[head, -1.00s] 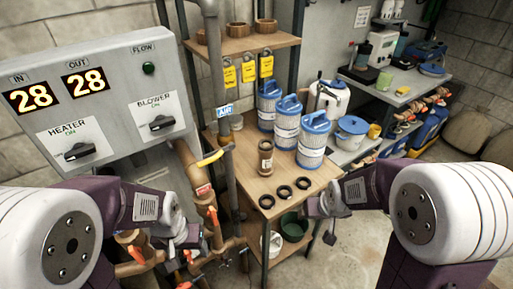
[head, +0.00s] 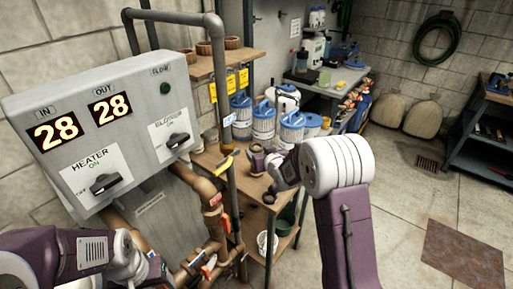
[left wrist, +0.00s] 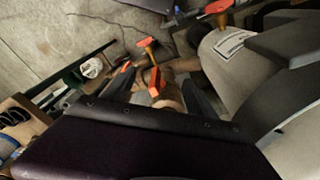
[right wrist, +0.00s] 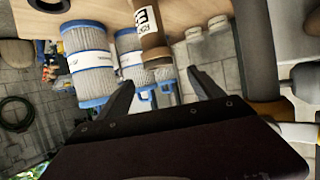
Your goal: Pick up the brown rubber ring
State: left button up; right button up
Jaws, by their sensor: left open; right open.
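Dark rings (left wrist: 14,117) lie on the wooden table at the left edge of the left wrist view; I cannot tell which is the brown one. One dark ring (right wrist: 48,5) is cut off by the top edge of the right wrist view. In the head view my right arm hides most of that spot. My right gripper (right wrist: 160,85) is open and empty, with a brown labelled jar (right wrist: 151,28) and blue-capped filters in view beyond its fingers. My left gripper (left wrist: 166,82) is open and empty, over pipes with orange-handled valves.
The control panel (head: 105,130) and brown pipes (head: 200,190) stand at the left. Blue-lidded filter cartridges (head: 263,122) stand at the back of the table. The floor at the right is open.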

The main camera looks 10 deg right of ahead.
aim_at(256, 146)
jog(key=p+x, duration=0.1)
jog(key=x, duration=0.5)
jog(key=shift+s+d+f, duration=0.1)
jog(key=shift+d+f, duration=0.05)
jog(key=shift+s, duration=0.1)
jog(key=c, duration=0.3)
grip_shut()
